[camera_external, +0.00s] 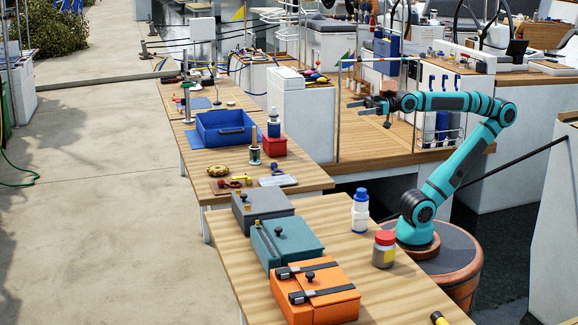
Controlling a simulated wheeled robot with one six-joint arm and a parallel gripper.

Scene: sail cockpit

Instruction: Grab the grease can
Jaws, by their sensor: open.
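A short, wide can with a red lid and a yellow label (384,250) stands upright on the near wooden table. It looks most like the grease can, but I cannot read its label. My gripper (366,106) is open and empty, high above the dock gap, with its fingers pointing left. It is far above and behind the can and touches nothing. My arm's base stands just right of the can. The can is in full view.
A white bottle with a blue cap (361,210) stands just behind the can. Grey (262,208), teal (287,243) and orange (314,291) boxes line the near table's left side. A blue bin (224,129) sits on the far table. Bare wood lies around the can.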

